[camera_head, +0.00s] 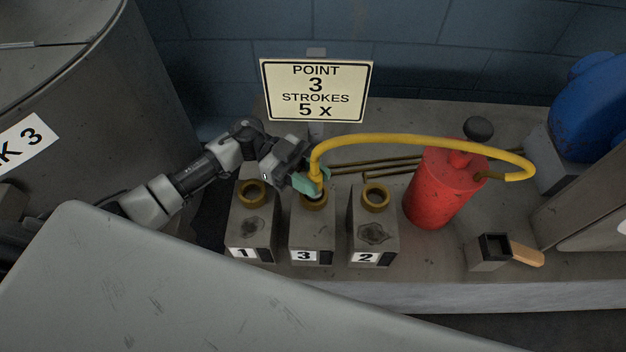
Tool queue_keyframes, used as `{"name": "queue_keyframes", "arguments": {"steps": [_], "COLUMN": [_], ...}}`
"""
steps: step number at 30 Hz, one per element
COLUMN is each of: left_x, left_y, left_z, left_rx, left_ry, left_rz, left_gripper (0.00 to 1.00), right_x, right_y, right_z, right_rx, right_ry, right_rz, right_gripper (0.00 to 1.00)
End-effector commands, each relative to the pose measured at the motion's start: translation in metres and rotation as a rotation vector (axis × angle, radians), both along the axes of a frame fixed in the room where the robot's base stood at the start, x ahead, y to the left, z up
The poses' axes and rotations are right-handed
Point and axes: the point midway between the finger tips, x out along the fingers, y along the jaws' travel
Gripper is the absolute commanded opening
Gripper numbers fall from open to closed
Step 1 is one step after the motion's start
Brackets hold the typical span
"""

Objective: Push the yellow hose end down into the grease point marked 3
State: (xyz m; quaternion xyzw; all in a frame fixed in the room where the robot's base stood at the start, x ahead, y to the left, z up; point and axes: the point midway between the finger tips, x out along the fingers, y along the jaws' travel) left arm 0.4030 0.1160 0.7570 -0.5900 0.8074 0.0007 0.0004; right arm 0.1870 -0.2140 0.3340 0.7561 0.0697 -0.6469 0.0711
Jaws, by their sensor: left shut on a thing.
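The yellow hose (420,142) arcs from the red grease pump (444,188) on the right to its end at the middle block. My left gripper (311,183) comes in from the left and is shut on the hose end (317,172), which points down. The hose end is at the brass ring of grease point 3 (314,201); the gripper partly hides the ring, and I cannot tell how deep the end sits. The label 3 (304,256) is on the front of this middle block. My right gripper is not in view.
Block 1 (252,225) stands left of point 3 and block 2 (374,225) right, both with open brass rings. A sign (317,91) reading point 3, strokes 5 x, stands behind. A small box with an orange handle (526,255) lies at right. A grey surface (200,290) fills the front.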

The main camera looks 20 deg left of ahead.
Motion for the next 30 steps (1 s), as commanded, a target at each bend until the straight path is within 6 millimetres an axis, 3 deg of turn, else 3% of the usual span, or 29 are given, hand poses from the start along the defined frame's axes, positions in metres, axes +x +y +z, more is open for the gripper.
{"name": "queue_keyframes", "arguments": {"steps": [4,16,17,21,30], "left_x": [0.0,0.0,0.0,0.0,0.0], "left_y": [0.0,0.0,0.0,0.0,0.0], "left_z": [-0.017,-0.02,-0.02,-0.02,-0.019], "left_rx": [-0.003,-0.001,-0.001,-0.001,-0.001], "left_ry": [0.001,-0.001,0.0,0.0,-0.001], "left_rz": [0.0,0.0,0.0,0.0,0.0], "left_gripper": [0.03,0.03,0.34,0.56,0.56], "right_x": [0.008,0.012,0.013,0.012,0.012], "right_y": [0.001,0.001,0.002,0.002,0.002], "right_z": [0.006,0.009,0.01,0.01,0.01], "right_rx": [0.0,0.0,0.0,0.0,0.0], "right_ry": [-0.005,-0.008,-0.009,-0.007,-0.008], "right_rz": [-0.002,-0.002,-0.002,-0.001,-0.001], "right_gripper": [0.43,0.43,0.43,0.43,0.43]}}
